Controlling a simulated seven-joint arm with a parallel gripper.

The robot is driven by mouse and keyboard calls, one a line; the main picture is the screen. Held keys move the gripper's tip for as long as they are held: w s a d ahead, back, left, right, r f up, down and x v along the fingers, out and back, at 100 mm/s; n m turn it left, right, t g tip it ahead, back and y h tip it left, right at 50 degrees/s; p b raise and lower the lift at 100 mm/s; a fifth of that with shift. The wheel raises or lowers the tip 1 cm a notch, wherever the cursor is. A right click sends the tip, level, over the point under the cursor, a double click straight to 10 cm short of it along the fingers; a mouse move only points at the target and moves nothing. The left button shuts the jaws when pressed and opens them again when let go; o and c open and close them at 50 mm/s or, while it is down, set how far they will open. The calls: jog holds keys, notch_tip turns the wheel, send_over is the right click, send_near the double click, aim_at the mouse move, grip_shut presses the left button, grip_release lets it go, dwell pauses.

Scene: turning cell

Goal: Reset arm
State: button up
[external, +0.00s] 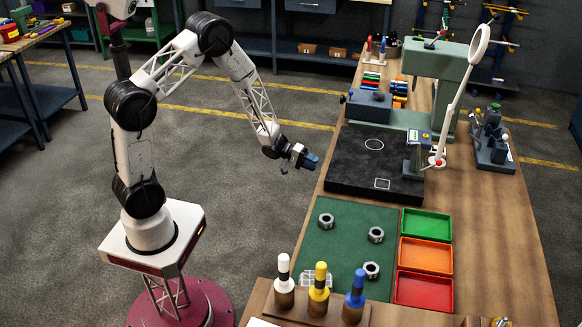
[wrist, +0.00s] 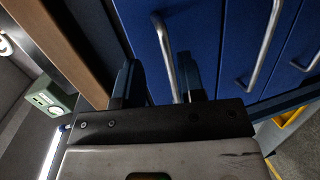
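My arm stands at the left of the external view, raised and bent, with its forearm slanting down to the right. My gripper (external: 309,160) hangs at the left edge of the workbench, beside the black slab (external: 350,170), in open space. It also shows in the wrist view (wrist: 158,75), where its two dark fingers stand apart with nothing between them. Blue drawer fronts (wrist: 225,45) with metal handles fill the background behind the fingers.
The wooden bench (external: 490,220) carries a green mat (external: 345,240) with three metal nuts, three trays (external: 425,255), a green press (external: 440,65) and a white lamp (external: 463,90). Three capped bottles (external: 319,290) stand in a wooden rack in front. Floor left of the bench is clear.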

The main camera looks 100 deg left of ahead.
jog(key=w+d+r+m+g+h, duration=0.1)
jog(key=w+d+m+g+h, duration=0.15)
jog(key=d, duration=0.75)
jog(key=w+d+r+m+g+h, duration=0.15)
jog(key=d+m+h, duration=0.25)
jog(key=d, duration=0.6)
jog(key=s+d+r+m+g+h, duration=0.3)
jog(key=d+r+g, duration=0.4)
jog(key=d, duration=0.6)
jog(key=s+d+r+m+y, duration=0.2)
jog(key=s+d+r+y, duration=0.2)
jog(key=s+r, duration=0.4)
jog(key=s+d+r+m+g+y, duration=0.1)
jog(key=s+d+r+m+y, duration=0.1)
jog(key=s+d+r, duration=0.4)
jog(key=s+d+r+m+y, duration=0.3)
jog(key=s+d+r+y, duration=0.2)
jog(key=s+r, duration=0.5)
jog(key=shift+d+r+y, duration=0.35)
jog(key=shift+d+r, duration=0.05)
jog(key=shift+r, duration=0.15)
